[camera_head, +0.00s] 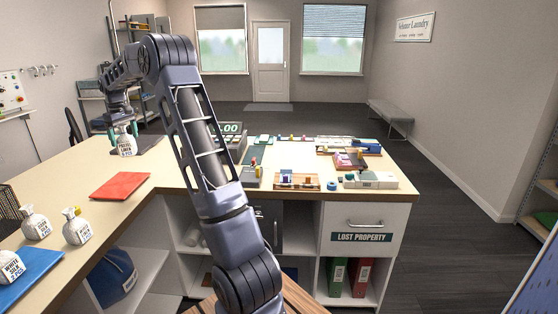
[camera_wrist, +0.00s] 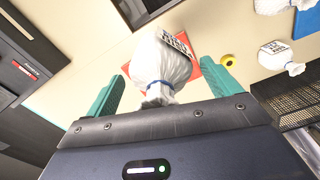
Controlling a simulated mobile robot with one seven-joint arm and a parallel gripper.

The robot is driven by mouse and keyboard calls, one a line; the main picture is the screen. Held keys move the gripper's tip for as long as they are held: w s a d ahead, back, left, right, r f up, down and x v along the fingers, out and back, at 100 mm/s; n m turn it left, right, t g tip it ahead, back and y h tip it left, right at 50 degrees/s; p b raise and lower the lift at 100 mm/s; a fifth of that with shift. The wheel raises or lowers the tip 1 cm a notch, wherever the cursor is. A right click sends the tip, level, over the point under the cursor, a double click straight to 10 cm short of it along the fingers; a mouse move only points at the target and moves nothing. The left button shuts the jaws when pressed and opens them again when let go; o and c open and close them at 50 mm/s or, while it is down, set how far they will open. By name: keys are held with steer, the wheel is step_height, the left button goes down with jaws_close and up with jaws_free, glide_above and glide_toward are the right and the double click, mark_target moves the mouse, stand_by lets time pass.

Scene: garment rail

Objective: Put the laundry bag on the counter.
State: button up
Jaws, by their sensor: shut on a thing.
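My gripper (camera_head: 123,131), with teal fingers, is shut on the tied neck of a white laundry bag (camera_head: 126,147) at the far left part of the counter (camera_head: 75,182). The bag hangs upright below the fingers, its printed label facing the head camera; I cannot tell whether its base touches the counter. In the wrist view the held bag (camera_wrist: 165,62) is between the two fingers, with a red mat behind it.
A red mat (camera_head: 120,186) lies bare on the counter between the held bag and the nearer bags. A dark mat (camera_head: 150,144) is right of the held bag. A till (camera_head: 229,138) and several trays of small items fill the right counter wing. A dark basket (camera_head: 7,196) stands at the left edge.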

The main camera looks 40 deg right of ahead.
steer(key=s+d+m, duration=0.3)
steer(key=d+m, duration=0.3)
steer(key=d, duration=3.4)
steer(key=f, duration=2)
steer(key=shift+s+d+f, duration=0.1)
steer(key=shift+s+d, duration=0.05)
steer(key=shift+d, duration=0.05)
steer(key=shift+f, duration=0.15)
steer(key=o, duration=0.9)
